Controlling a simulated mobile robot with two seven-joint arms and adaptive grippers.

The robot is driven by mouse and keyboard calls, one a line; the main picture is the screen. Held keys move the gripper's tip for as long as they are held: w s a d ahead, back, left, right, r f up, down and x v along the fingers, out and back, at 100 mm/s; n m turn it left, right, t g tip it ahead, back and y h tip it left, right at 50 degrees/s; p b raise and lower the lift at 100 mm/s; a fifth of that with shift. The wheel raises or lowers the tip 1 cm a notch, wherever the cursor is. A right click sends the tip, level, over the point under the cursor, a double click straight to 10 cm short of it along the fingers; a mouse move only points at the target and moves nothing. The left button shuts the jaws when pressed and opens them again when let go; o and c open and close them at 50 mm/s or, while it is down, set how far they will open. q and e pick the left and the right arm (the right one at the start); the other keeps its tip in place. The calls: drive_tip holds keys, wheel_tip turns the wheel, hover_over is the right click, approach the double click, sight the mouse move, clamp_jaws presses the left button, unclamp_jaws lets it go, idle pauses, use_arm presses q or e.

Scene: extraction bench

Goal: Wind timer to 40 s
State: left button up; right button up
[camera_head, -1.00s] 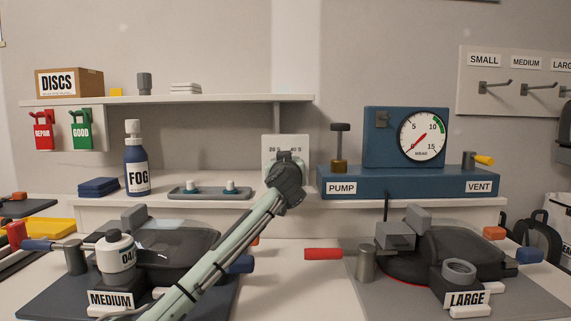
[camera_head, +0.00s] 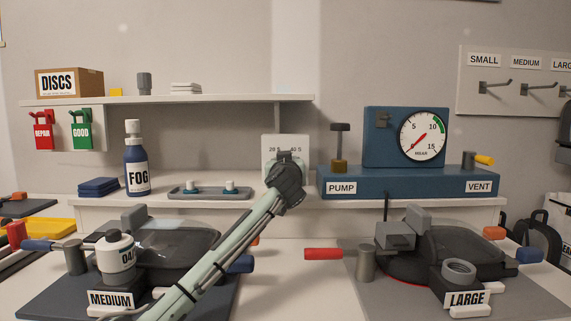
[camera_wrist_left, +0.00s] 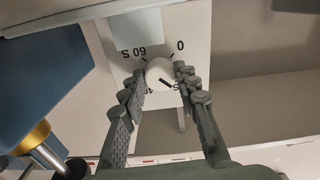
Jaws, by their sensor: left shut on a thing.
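The timer is a pale upright panel (camera_head: 285,142) at the back of the bench, with "20 S" and "40 S" along its top in the head view. My left gripper (camera_head: 288,172) is in front of it and hides most of its dial. In the left wrist view the panel (camera_wrist_left: 198,58) appears upside down, with a round white knob (camera_wrist_left: 158,70). My left gripper (camera_wrist_left: 160,84) is shut on this knob, one finger on each side. The knob's dark pointer mark slants to the lower right, towards a partly hidden label that looks like "20 S". My right gripper is not in view.
The blue pump unit (camera_head: 345,187) with its gauge (camera_head: 422,136) stands close to the timer's right. A tray (camera_head: 209,194) and the FOG bottle (camera_head: 136,165) are to its left. Below are the MEDIUM station (camera_head: 110,298) and the LARGE station (camera_head: 466,298).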

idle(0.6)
use_arm(q)
drive_tip(key=o, duration=1.1)
drive_tip(key=shift+o, duration=0.2)
drive_tip(key=s, duration=1.2)
